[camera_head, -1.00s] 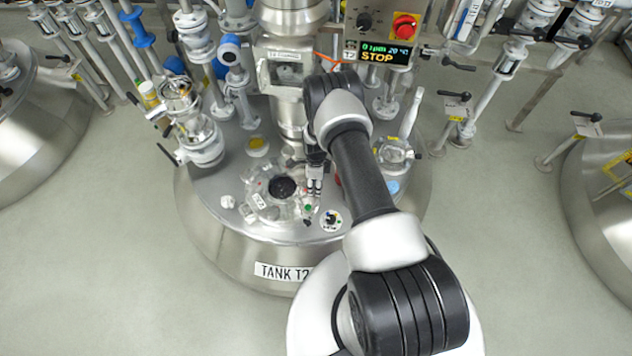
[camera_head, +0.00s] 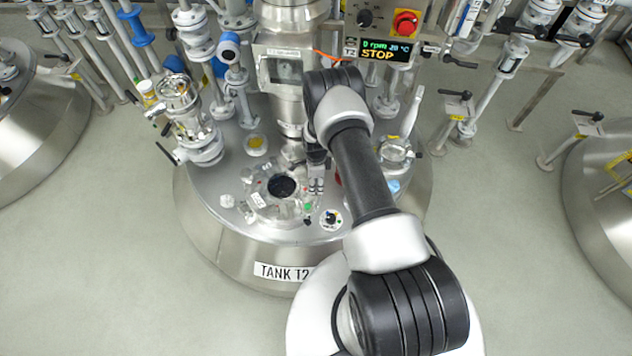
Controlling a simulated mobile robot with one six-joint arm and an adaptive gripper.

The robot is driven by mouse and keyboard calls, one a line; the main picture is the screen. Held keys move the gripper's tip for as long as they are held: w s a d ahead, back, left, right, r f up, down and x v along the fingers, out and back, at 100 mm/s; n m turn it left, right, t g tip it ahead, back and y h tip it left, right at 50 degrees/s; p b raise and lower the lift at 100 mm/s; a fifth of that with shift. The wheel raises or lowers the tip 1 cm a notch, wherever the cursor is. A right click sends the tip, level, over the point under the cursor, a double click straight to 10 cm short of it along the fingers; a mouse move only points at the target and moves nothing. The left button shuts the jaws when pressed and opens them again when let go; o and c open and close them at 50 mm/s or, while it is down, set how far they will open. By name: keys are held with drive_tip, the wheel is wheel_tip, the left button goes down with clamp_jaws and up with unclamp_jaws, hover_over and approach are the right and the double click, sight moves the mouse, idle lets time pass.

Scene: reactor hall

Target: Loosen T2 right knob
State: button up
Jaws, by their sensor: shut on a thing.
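Tank T2 (camera_head: 215,225) stands in the middle, with a "TANK T2" label on its front. On its top is a round clear-and-metal port with a dark centre (camera_head: 283,187). My gripper (camera_head: 316,190) points down at the right side of this port. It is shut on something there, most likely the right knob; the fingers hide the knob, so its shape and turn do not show. A small green spot (camera_head: 308,207) lies just in front of the fingers.
A round dial-like fitting (camera_head: 331,219) sits front right of the port. A glass-sided valve (camera_head: 190,120) rises at left, a steel column (camera_head: 283,70) behind. A display (camera_head: 386,52) reads 0 rpm and STOP. The grey floor (camera_head: 110,270) at front left is clear.

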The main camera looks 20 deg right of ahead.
drive_tip(key=n+b, duration=0.2)
drive_tip(key=n, duration=0.3)
drive_tip(key=shift+f, duration=0.1)
drive_tip(key=n+b, duration=0.1)
drive_tip(key=n, duration=0.5)
drive_tip(key=shift+s, duration=0.1)
drive_tip(key=n, duration=1.1)
drive_tip(key=shift+n, duration=0.3)
drive_tip(key=n, duration=0.5)
drive_tip(key=shift+s+n, duration=0.1)
drive_tip(key=shift+n, duration=0.2)
drive_tip(key=n, duration=1)
drive_tip(key=shift+n, duration=0.4)
drive_tip(key=n, duration=0.5)
drive_tip(key=shift+n, duration=0.3)
